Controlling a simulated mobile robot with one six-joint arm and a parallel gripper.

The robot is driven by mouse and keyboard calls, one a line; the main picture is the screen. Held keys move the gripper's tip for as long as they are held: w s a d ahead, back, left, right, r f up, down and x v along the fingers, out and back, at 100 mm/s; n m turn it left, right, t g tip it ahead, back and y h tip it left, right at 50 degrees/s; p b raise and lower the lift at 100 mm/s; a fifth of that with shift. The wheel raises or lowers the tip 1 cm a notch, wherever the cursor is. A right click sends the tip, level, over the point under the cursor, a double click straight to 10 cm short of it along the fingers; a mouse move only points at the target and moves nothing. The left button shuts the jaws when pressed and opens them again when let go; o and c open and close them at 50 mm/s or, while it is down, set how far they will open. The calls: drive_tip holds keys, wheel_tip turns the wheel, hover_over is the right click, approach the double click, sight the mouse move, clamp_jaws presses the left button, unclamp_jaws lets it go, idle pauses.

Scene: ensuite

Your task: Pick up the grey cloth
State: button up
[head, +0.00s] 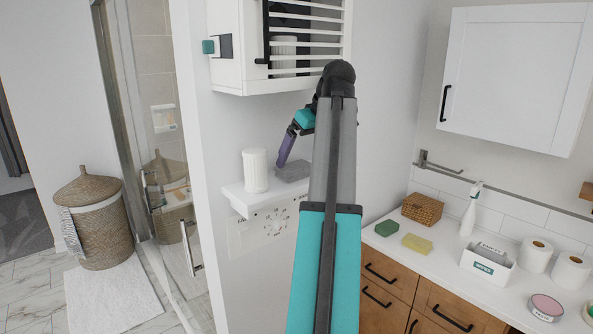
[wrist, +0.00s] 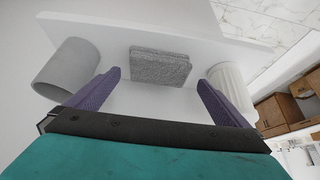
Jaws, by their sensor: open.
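The grey cloth (head: 293,171) lies folded on a small white wall shelf (head: 236,194). In the wrist view the cloth (wrist: 160,67) lies ahead of my gripper, roughly centred between the fingers. My gripper (wrist: 156,88) is open and empty, with its two purple fingers apart. In the head view my gripper (head: 283,160) reaches down just left of the cloth's far end. My arm hides the right end of the shelf in the head view. I cannot tell the exact gap between fingertips and cloth.
A white ribbed cup (head: 255,170) stands on the shelf left of the cloth; it also shows in the wrist view (wrist: 232,90). A grey cylinder (wrist: 68,68) stands on the cloth's other side. A white slatted cabinet (head: 280,45) hangs above the shelf.

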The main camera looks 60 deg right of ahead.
sight(297, 166)
drive_tip(key=shift+p+x, duration=1.15)
drive_tip(key=shift+x, duration=1.4)
drive_tip(key=shift+s+d, duration=0.15)
drive_tip(key=shift+s, duration=0.05)
drive_tip(key=c, duration=0.9)
